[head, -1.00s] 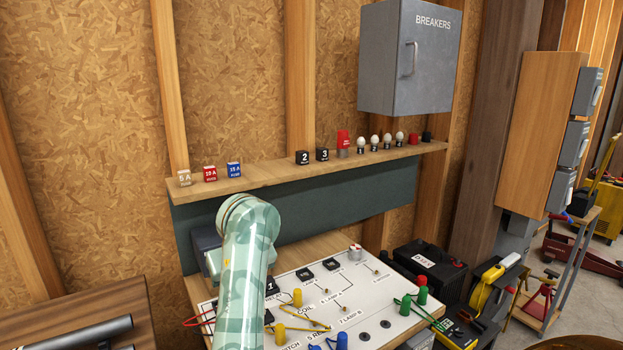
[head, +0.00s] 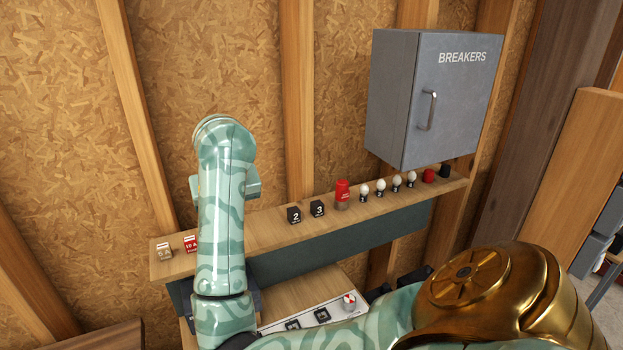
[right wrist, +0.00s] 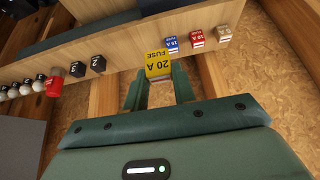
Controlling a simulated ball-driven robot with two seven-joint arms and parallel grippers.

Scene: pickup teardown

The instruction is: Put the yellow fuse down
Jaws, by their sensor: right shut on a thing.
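The yellow 20 A fuse (right wrist: 158,65) is between the fingertips of my right gripper (right wrist: 160,80) in the right wrist view. The gripper is shut on it, at the wooden shelf (right wrist: 115,55), beside the blue fuse (right wrist: 172,43). I cannot tell whether the yellow fuse touches the shelf. In the head view my right forearm stands in front of the shelf (head: 262,229) and hides the gripper, the yellow fuse and the blue fuse. My left gripper is in neither view.
A white fuse (head: 165,250) and a red fuse (head: 190,243) stand at the shelf's left end. Black blocks 2 (head: 294,215) and 3 (head: 317,208), a red part (head: 342,190) and several bulbs stand further right. A bare stretch lies left of block 2. The breaker cabinet (head: 400,100) hangs above.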

